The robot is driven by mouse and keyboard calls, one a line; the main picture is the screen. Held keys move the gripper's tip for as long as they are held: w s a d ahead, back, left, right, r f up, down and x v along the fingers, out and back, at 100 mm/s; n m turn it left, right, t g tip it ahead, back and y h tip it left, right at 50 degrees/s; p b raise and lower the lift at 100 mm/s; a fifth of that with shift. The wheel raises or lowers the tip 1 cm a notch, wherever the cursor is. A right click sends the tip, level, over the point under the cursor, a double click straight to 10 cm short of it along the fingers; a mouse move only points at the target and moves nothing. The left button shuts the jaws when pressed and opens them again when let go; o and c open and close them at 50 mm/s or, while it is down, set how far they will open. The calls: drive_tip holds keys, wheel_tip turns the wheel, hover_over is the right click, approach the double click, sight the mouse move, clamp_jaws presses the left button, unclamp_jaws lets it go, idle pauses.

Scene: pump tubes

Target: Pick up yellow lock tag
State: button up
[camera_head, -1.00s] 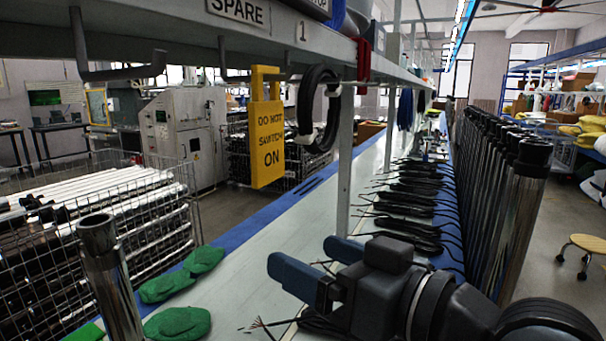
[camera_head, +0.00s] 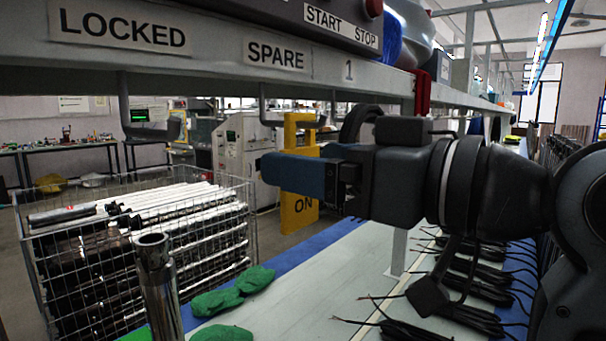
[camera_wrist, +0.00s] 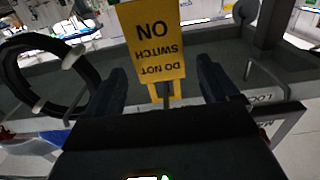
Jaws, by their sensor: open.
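The yellow lock tag (camera_head: 300,216) hangs below the shelf, with its shackle-like top (camera_head: 291,130) upward. My gripper (camera_head: 270,166) is open and covers the middle of the tag in the head view. In the wrist view the tag (camera_wrist: 152,42) appears upside down, with "DO NOT SWITCH ON" on its face. There it lies across the gap between the two blue-black fingers (camera_wrist: 160,72), and neither finger visibly touches it.
The shelf edge (camera_head: 215,62) with labels runs above my gripper. Hooks (camera_head: 268,105) hang under it. A black coil (camera_wrist: 48,75) hangs beside the tag. Below are a pale bench with black cables, green pieces (camera_head: 217,301) and a metal tube (camera_head: 158,285). A wire basket (camera_head: 140,240) stands left.

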drive_tip(key=x, duration=0.4)
drive_tip(key=shift+w+a+f+p, duration=0.1)
drive_tip(key=shift+p, duration=0.3)
drive_tip(key=c, duration=1)
